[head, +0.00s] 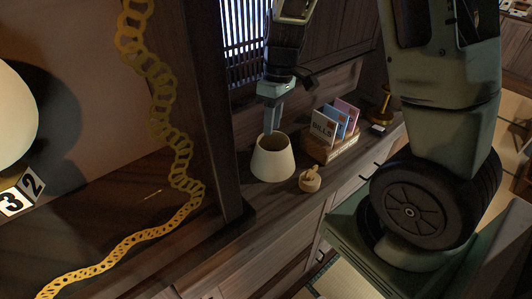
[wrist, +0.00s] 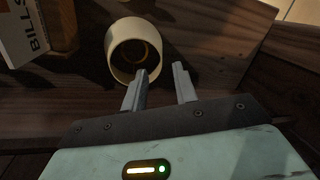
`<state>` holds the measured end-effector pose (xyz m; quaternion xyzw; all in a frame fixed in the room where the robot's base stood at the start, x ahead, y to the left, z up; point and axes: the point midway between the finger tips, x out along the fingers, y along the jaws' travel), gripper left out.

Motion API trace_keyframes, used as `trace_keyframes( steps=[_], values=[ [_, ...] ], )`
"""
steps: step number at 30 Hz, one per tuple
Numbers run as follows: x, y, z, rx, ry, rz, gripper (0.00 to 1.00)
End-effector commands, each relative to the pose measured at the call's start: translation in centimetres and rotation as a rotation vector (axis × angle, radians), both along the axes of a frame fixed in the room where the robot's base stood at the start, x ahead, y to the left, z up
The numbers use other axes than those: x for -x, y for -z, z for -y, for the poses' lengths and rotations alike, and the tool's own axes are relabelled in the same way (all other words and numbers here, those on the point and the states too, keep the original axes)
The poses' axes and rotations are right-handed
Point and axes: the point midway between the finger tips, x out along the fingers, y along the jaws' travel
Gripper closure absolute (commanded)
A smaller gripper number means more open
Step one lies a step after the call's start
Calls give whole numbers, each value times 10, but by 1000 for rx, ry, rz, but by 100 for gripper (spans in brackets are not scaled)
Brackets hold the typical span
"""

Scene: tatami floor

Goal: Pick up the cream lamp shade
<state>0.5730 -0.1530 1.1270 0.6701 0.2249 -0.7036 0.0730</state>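The cream lamp shade (head: 272,162) stands on the dark wooden cabinet top, its open end up. In the wrist view the shade (wrist: 122,36) shows its round opening toward me. My gripper (head: 268,130) points down at the shade's rim in the head view. In the wrist view my gripper (wrist: 160,70) is open. Its left fingertip overlaps the shade's opening, and its right fingertip lies just outside the rim on the right. I cannot tell whether either finger touches the shade.
A wooden holder (head: 328,150) with several envelopes and a "BILLS" card (head: 322,127) stands right of the shade. A small wooden object (head: 310,180) sits in front of it. A dark post (head: 210,110) and gold chain (head: 180,150) stand left. A brass object (head: 381,108) is farther right.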

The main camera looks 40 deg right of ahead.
Motion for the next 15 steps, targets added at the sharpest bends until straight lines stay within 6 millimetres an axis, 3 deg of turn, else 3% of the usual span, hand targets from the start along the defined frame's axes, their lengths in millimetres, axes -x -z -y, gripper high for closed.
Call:
trace_keyframes(
  steps=[9, 15],
  values=[
    [6, 59, -12, 0, 1, -5, 71],
    [7, 73, -16, 0, 0, 0, 71]
  ],
)
